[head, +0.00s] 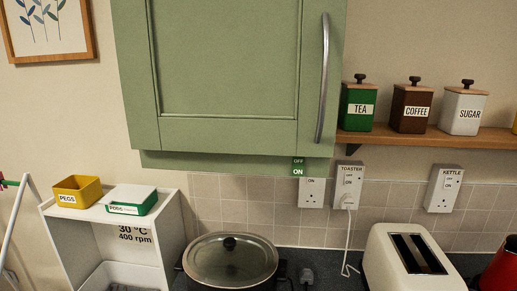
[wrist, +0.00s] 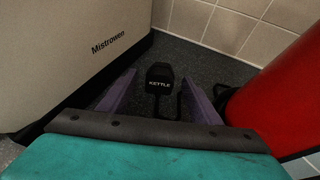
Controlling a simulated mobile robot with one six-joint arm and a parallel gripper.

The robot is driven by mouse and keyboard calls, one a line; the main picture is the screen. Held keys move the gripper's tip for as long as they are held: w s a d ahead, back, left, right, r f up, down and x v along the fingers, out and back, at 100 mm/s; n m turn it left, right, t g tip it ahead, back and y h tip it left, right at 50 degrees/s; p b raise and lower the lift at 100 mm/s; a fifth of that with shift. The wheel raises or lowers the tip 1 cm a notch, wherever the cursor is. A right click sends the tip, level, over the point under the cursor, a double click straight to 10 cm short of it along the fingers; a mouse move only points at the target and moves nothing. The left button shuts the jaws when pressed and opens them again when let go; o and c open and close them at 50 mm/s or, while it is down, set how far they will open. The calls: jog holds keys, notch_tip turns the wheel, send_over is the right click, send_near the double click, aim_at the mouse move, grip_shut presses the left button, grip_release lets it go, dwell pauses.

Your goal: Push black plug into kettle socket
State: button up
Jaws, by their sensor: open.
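The black plug (wrist: 160,82), marked KETTLE, stands on the dark counter in the wrist view, with a black cord beside it. My gripper (wrist: 158,77) is open, its two purple fingers on either side of the plug with visible gaps. I cannot tell how high the fingers are above the counter. The kettle socket (head: 443,188) is a white wall plate labelled KETTLE at the right of the head view, with nothing plugged in. The red kettle (head: 500,266) is partly cut off at the right edge; a red body also shows in the wrist view (wrist: 280,92). My gripper is not seen in the head view.
The cream toaster (head: 385,262) stands below the kettle socket. The toaster socket (head: 348,178) holds a white plug with a hanging cord. A lidded pan (head: 230,262) is left of it. A shelf (head: 430,138) with canisters is above. The toaster's side (wrist: 75,50) flanks my gripper's left.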

jog(key=shift+p, duration=0.3)
jog(key=shift+c, duration=0.2)
dwell(0.4)
grip_shut()
jog(key=shift+s+d+p, duration=0.15)
jog(key=shift+s+d, duration=0.15)
jog(key=shift+s, duration=0.65)
jog(key=shift+s+d+p, duration=0.2)
jog(key=shift+s+d, duration=0.05)
jog(key=shift+s, duration=0.75)
jog(key=shift+s+d+p, duration=0.15)
jog(key=shift+s+d, duration=0.15)
jog(key=shift+s, duration=0.65)
dwell(0.6)
jog(key=shift+s, duration=0.4)
